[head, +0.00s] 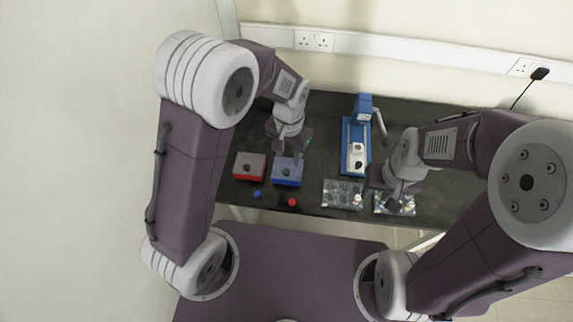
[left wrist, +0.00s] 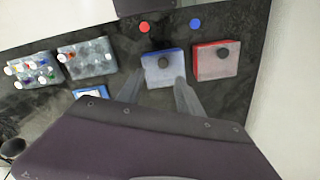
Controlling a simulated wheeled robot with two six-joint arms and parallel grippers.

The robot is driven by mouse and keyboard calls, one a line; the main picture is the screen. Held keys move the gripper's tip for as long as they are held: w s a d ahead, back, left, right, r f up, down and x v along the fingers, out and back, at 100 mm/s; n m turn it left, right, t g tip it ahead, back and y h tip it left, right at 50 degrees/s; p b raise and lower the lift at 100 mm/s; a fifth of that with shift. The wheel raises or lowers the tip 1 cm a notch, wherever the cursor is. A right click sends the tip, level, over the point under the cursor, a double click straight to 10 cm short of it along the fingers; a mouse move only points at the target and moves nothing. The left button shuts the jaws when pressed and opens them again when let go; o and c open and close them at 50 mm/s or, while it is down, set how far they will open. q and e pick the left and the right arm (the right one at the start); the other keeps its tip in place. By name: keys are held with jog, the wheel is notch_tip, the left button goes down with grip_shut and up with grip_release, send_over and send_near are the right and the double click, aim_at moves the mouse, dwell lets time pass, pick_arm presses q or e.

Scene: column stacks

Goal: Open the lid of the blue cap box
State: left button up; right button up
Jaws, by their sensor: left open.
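The blue cap box (head: 286,179) stands near the front edge of the dark table, with a grey lid and a dark round knob. It also shows in the left wrist view (left wrist: 160,72), just beyond my fingertips. My left gripper (left wrist: 156,85) is open and empty, its two fingers spread on either side of the box's near part. In the head view my left gripper (head: 296,152) is above the back of the blue box; whether it touches the lid cannot be told. My right gripper (head: 390,198) is over a clear tray at the right; its fingertips are too small to judge.
A red box (head: 249,166) with a similar knob stands left of the blue one. A blue cap (head: 257,194) and a red cap (head: 292,202) lie in front. Clear trays (head: 343,194) with small parts and a blue-based device (head: 346,160) are to the right.

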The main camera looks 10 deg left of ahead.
aim_at(287, 171)
pick_arm(q)
jog(key=f, duration=0.8)
jog(key=shift+a+f, duration=0.35)
jog(key=shift+a, duration=0.05)
grip_shut()
dwell(0.8)
